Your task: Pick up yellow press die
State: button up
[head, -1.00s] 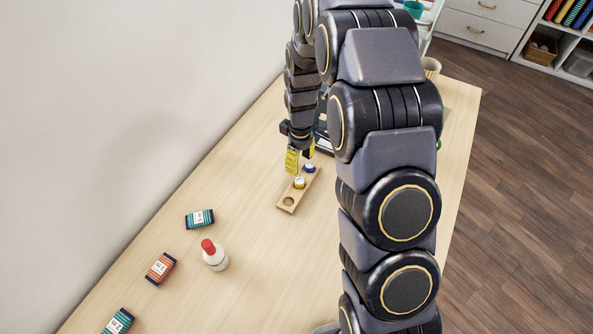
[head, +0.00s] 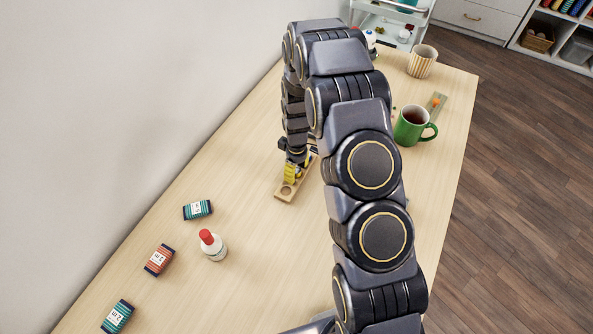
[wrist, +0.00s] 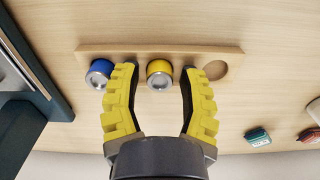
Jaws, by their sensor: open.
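The yellow press die (wrist: 159,73) is a short cylinder with a yellow band and a silver end. It sits in the middle place of a wooden holder (wrist: 115,52). My gripper (wrist: 158,72), with yellow ridged fingers, is open, one finger on each side of the yellow die. I cannot tell whether the fingers touch it. A blue press die (wrist: 99,71) sits in the holder just left of the left finger. An empty round recess (wrist: 215,68) is to the right. In the head view, my gripper (head: 292,172) is low over the holder (head: 284,194) and mostly hides the dies.
A green mug (head: 412,125) and a striped cup (head: 422,62) stand to the right of my arm. A dark flat object (wrist: 40,62) is left of the holder.

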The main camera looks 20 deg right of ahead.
grip_shut()
